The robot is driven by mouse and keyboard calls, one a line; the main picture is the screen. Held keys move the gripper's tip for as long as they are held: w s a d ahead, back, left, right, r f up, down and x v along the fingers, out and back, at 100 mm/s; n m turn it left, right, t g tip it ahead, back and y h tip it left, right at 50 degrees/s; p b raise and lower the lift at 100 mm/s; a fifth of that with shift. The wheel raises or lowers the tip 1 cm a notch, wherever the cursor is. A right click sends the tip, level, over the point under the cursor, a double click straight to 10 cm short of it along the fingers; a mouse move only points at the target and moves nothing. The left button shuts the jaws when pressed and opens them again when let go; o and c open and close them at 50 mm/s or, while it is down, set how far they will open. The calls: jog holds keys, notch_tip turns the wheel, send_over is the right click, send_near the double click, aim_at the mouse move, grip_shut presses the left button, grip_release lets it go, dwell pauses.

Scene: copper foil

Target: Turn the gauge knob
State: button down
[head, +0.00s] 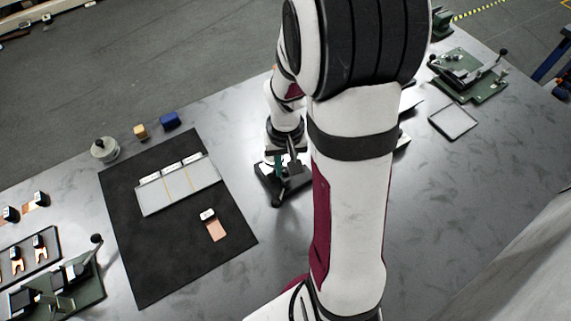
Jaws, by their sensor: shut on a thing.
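My gripper (287,160) is in the middle of the table, left of my large white arm link, and points down. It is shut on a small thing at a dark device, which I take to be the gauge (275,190). The gauge stands on the bare grey table, right of the black mat. A small green part shows beside the fingers. The knob itself is hidden by the fingers or too small to make out, so its turn angle cannot be read.
A black mat (150,250) holds a grey strip tray (182,187) and a copper foil piece (216,231). A round weight (104,149), tan block (141,131) and blue block (170,120) stand behind it. Green lever fixtures stand at lower left (85,283) and upper right (470,82).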

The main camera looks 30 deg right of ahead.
aim_at(285, 170)
jog(key=c, duration=1)
grip_release()
notch_tip(285, 170, up, 16)
jog(key=shift+m+y, duration=0.3)
jog(key=shift+y, duration=0.6)
jog(key=s+a+f, duration=0.1)
jog(key=s+a, duration=0.3)
jog(key=s, duration=0.1)
jog(key=s+a+f, duration=0.1)
jog(key=s+a, duration=0.8)
jog(key=s, duration=0.1)
jog(key=shift+s+a+f, duration=0.25)
jog(key=shift+s+f, duration=0.15)
